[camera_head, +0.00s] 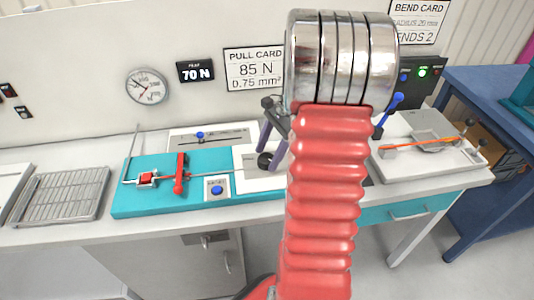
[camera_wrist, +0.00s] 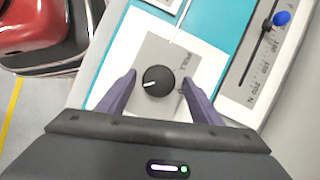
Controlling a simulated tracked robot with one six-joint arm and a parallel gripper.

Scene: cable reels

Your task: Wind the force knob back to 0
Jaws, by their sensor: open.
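The round black knob (camera_wrist: 158,81) sits on a grey plate marked PULL in the wrist view, with a white pointer mark toward the lower left. It also shows in the head view (camera_head: 265,160) on the white right part of the teal tester, partly hidden by my gripper. My gripper (camera_wrist: 157,78) is open, with one purple finger on each side of the knob. I cannot tell whether they touch it. In the head view my gripper (camera_head: 272,140) is over the knob, partly hidden by my red arm. A slider with a blue handle (camera_wrist: 282,18) runs along a scale marked N.
A display (camera_head: 195,71) reads 70 N, and a pull card (camera_head: 254,69) reads 85 N, 0.75 mm². The teal tester (camera_head: 125,205) carries a red lever (camera_head: 180,175) and a blue button (camera_head: 216,189). A wire rack (camera_head: 62,195) stands left; a white bend station (camera_head: 430,165) stands right.

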